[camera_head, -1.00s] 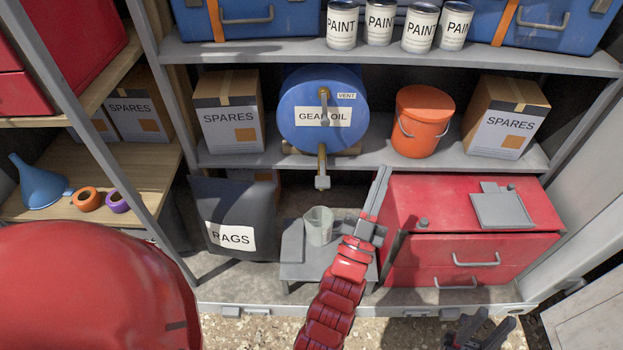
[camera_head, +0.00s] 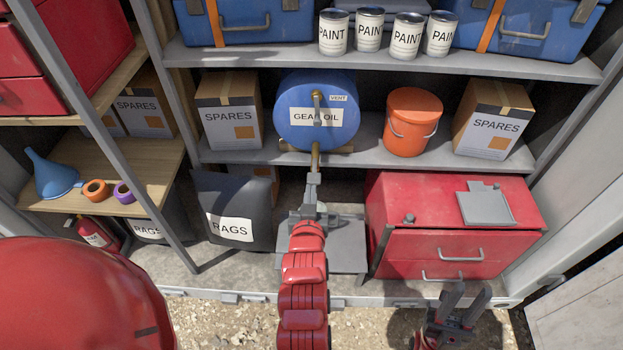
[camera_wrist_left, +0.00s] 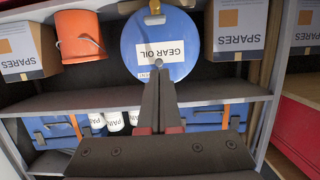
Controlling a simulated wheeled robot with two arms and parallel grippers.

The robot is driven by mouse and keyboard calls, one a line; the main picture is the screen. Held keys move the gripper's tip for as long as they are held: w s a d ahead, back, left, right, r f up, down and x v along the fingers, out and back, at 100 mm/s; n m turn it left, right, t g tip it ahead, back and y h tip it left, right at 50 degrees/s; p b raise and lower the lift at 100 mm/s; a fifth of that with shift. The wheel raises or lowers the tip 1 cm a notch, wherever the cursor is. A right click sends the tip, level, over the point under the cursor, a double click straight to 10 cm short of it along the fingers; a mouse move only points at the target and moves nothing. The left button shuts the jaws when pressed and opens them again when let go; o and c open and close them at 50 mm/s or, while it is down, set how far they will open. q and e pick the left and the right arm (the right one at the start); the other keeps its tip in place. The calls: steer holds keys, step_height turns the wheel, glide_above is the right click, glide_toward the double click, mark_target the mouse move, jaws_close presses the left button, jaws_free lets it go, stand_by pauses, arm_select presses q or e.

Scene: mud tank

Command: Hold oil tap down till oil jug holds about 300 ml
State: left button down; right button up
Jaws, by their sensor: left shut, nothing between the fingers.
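The blue drum (camera_head: 296,122) labelled GEAR OIL lies on the middle shelf, also in the left wrist view (camera_wrist_left: 187,38), upside down there. Its brass tap pipe (camera_head: 315,157) hangs below it; the tap's lower end is hidden behind my left gripper. My left gripper (camera_head: 313,180) is shut and empty, its fingers pointing up in front of the tap. I cannot tell whether they touch it. It also shows in the left wrist view (camera_wrist_left: 158,78). The pale jug (camera_head: 322,209) is mostly hidden behind my left gripper; its oil level is not visible. My right gripper (camera_head: 462,300) is open and empty, low at right.
The jug's grey stand (camera_head: 347,240) has a red drawer cabinet (camera_head: 392,215) to its right and a dark RAGS bag (camera_head: 235,190) to its left. An orange bucket (camera_head: 411,115) and SPARES boxes (camera_head: 493,118) share the drum's shelf. A vent fitting (camera_head: 317,97) is on the drum's face.

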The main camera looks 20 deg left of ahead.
mark_target(312, 180)
arm_select(q)
steer(key=b+x, duration=0.3)
steer(key=f+b+x, duration=0.1)
steer(key=b+x, duration=0.2)
steer(key=x, duration=0.1)
steer(key=f+b+x, duration=0.1)
steer(key=b+x, duration=0.2)
steer(key=shift+f, duration=1)
